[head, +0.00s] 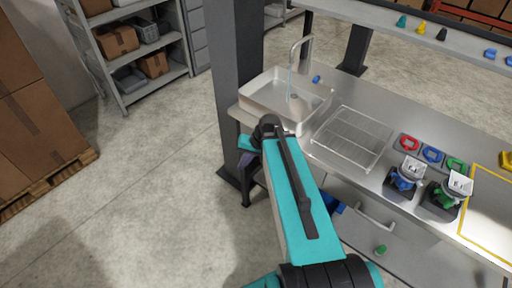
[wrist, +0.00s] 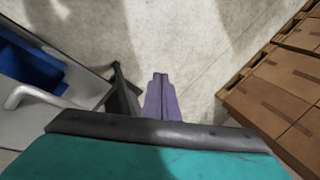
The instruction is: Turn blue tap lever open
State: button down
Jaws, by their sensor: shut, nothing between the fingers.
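A small blue knob-like piece (head: 316,79), which looks like the blue tap lever, sits at the base of the silver tap (head: 303,50) behind the sink (head: 262,101). It is too small to tell how it is turned. A thin pale-blue streak, perhaps water, hangs below the spout. My gripper (wrist: 160,76) shows in the wrist view with its purple fingers shut and empty, over the floor. In the head view only a bit of purple (head: 248,160) shows beside my arm, low at the front left of the counter, well apart from the lever.
A wire rack (head: 352,138) lies right of the sink. Red, blue and green pieces and two dispensers (head: 405,178) stand further right. A dark post (head: 236,90) rises left of the sink. A drawer handle (head: 374,214) juts out from the counter front.

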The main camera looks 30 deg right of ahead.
jog(key=s+a+f+n+g+h+b, duration=0.1)
jog(key=s+a+f+n+g+b, duration=0.2)
jog(key=f, duration=0.5)
jog(key=s+a+f+n+g+h+b, duration=0.1)
jog(key=s+a+f+h+b, duration=0.1)
jog(key=s+a+f, duration=0.35)
jog(key=s+f+g+b, duration=0.1)
jog(key=s+f+b, duration=0.4)
jog(key=f, duration=0.6)
jog(key=s+a+f+n+g+b, duration=0.1)
jog(key=s+f+b, duration=0.5)
jog(key=s+f, duration=0.3)
jog(key=s+f+g+b, duration=0.2)
jog(key=s+f+b, duration=0.4)
jog(key=f, duration=0.8)
jog(key=shift+s+a+h, duration=0.15)
jog(key=shift+s+h, duration=0.25)
jog(key=shift+s, duration=0.15)
jog(key=shift+f, duration=0.1)
jog(key=shift+a+n, duration=0.1)
jog(key=shift+n, duration=0.2)
